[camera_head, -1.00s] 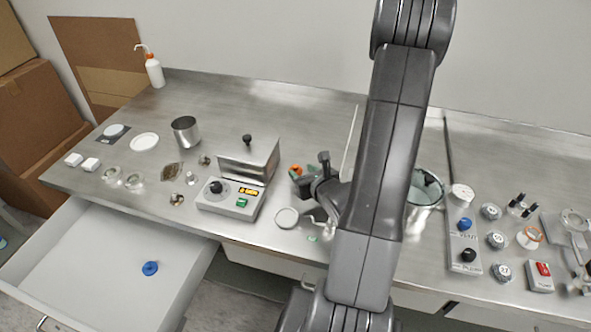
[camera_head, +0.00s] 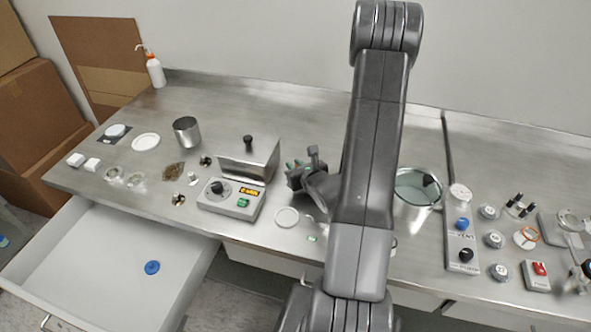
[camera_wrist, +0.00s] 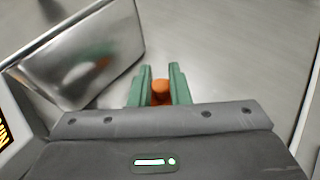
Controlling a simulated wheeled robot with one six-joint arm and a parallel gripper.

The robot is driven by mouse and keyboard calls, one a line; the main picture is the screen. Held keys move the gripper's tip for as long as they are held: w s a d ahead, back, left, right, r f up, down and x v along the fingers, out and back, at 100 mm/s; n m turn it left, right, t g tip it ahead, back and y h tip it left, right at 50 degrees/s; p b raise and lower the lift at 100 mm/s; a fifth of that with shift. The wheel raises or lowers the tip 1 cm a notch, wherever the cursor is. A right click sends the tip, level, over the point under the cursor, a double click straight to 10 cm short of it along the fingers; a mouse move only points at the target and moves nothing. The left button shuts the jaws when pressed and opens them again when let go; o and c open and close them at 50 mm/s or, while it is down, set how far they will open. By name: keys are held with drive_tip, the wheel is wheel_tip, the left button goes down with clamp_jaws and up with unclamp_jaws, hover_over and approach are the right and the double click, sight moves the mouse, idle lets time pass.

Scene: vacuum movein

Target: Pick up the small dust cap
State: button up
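An orange piece (camera_wrist: 160,92), which looks like the small dust cap, stands between the two green fingers of my gripper (camera_wrist: 160,84) in the wrist view. The fingers lie close along both sides of it. I cannot tell whether they press on it or leave a thin gap. In the head view my gripper (camera_head: 294,169) is at the bench, just right of the lidded metal box (camera_head: 250,160). The orange piece is hidden there by the fingers and hand.
The metal box with its control panel (camera_head: 230,198) stands close left of my gripper. A round white dish (camera_head: 287,217) lies just in front. A steel pot (camera_head: 418,187) stands to the right. A blue ring-like part (camera_head: 152,267) lies in the open drawer (camera_head: 95,262). The bench behind is clear.

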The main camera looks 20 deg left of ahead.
drive_tip(key=shift+s+f, duration=0.15)
drive_tip(key=shift+f, duration=0.1)
clamp_jaws()
drive_tip(key=shift+r, duration=0.1)
